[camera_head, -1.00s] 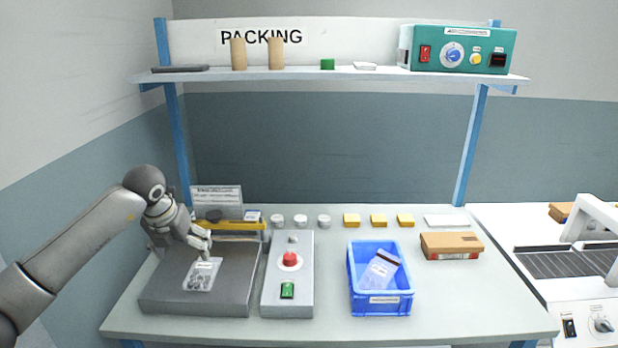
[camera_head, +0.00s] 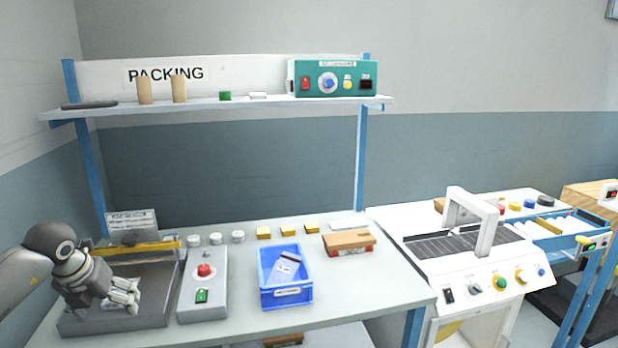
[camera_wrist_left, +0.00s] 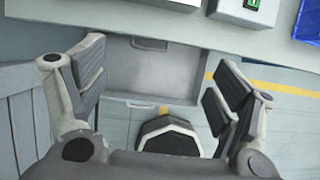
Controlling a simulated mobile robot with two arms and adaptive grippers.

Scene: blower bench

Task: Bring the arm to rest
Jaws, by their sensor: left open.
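My left gripper (camera_head: 128,296) is at the lower left in the head view, in front of or over the grey metal plate (camera_head: 150,272) of the bench device. Its fingers are spread. In the left wrist view the fingers of the left gripper (camera_wrist_left: 160,82) stand wide apart with nothing between them. Beyond them are a grey panel with a handle (camera_wrist_left: 150,70) and the floor. The clear bag on the plate cannot be made out now; the gripper covers part of the plate. My right gripper is in neither view.
The bench holds a button box (camera_head: 203,285) with a red knob, a blue crate (camera_head: 286,296) with a card-like packet inside, a brown carton (camera_head: 348,241), and several white and yellow pieces. A white machine (camera_head: 470,260) stands to the right. A shelf (camera_head: 225,107) spans above.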

